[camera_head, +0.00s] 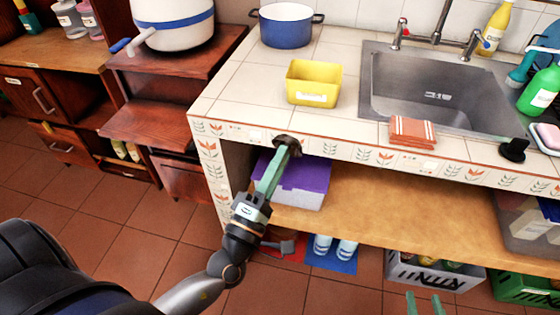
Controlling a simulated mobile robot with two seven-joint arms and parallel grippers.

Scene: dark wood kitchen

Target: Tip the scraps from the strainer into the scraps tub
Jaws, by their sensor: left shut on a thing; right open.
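My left gripper (277,168) reaches up in front of the counter's front edge, left of the middle. It is shut on a small dark brown round thing (289,141), which looks like the strainer. Its inside and any scraps in it cannot be made out. A yellow open tub (313,94) with a white label, likely the scraps tub, stands upright on the counter behind and above the held thing, apart from it. The label is too small to read. My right gripper (423,302) shows only its green fingertips at the bottom edge, apart and empty.
A steel sink (430,88) with a tap is right of the tub. An orange folded cloth (413,131) and a small black object (513,149) lie along the front edge. A blue pot (286,24) stands behind. A purple-lidded box (296,180) is on the shelf below.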

